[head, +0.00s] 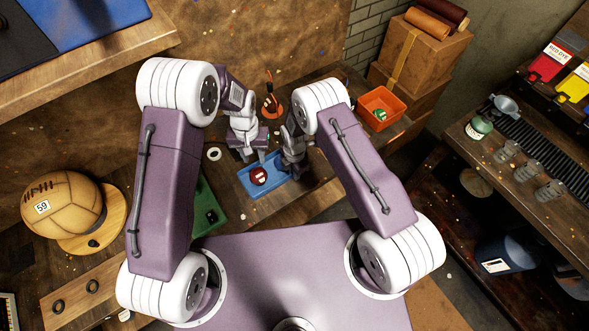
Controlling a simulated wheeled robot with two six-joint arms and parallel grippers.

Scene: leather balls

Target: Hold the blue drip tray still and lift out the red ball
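The blue drip tray (257,193) lies on the workbench between and below my two arms. The red ball (259,175), dark red with a pale mark, sits in the tray. My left gripper (248,157) points down at the tray's far edge, just behind the ball, with its fingers apart. My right gripper (293,174) is at the tray's right end and covers part of it. Its fingertips are dark and small, so I cannot tell whether they touch or grip the rim.
An orange bin (381,108) with a green item inside stands at the bench's right end. A white ring (214,154) and a green board (207,213) lie left of the tray. An orange-based stand (271,106) with upright tools is behind the grippers.

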